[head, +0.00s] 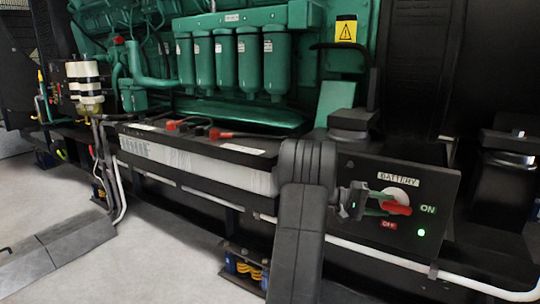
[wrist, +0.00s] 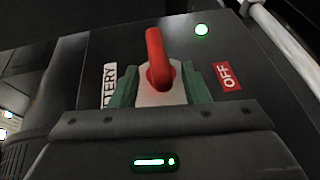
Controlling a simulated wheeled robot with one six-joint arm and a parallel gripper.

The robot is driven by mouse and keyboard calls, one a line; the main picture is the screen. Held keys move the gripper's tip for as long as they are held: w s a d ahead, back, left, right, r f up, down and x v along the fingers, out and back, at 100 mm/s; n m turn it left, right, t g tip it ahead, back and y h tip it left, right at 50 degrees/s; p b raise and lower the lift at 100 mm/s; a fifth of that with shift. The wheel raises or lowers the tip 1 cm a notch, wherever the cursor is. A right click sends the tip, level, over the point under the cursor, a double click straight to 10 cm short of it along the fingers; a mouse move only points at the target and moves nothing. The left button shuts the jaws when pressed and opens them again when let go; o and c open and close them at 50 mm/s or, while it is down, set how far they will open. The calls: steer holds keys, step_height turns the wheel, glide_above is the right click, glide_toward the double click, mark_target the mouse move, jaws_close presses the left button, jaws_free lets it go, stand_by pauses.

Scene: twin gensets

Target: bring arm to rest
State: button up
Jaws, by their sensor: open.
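The battery switch panel (head: 350,172) is dark, with BATTERY, ON and OFF labels. Its red switch handle (head: 398,209) lies roughly sideways, its end towards the ON side; the handle also shows in the wrist view (wrist: 159,58). A green light (head: 421,232) is lit on the panel. My gripper (head: 384,203) is at the switch, close to the panel. In the wrist view its green fingers (wrist: 160,86) stand apart on both sides of the handle's base. Gaps to the handle are too small to judge. My arm hides part of the panel's left side.
A battery box (head: 200,157) with red terminals lies left of my arm. Green filters (head: 225,65) of the genset rise behind. A white pipe (head: 400,262) runs low along the front. The pale floor (head: 150,265) at front left is mostly open, beside a grey ramp-like piece (head: 55,250).

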steer(key=y+p, duration=0.1)
steer(key=r+m+y+p, duration=0.1)
steer(key=shift+s+d+r+t+y, duration=0.1)
steer(key=shift+d+r+t+y, duration=0.05)
steer(key=shift+t+y, duration=0.15)
steer(key=shift+d+m+t+y+p, duration=0.1)
steer(key=shift+m+t+y+p, duration=0.25)
steer(key=shift+y+p, duration=0.6)
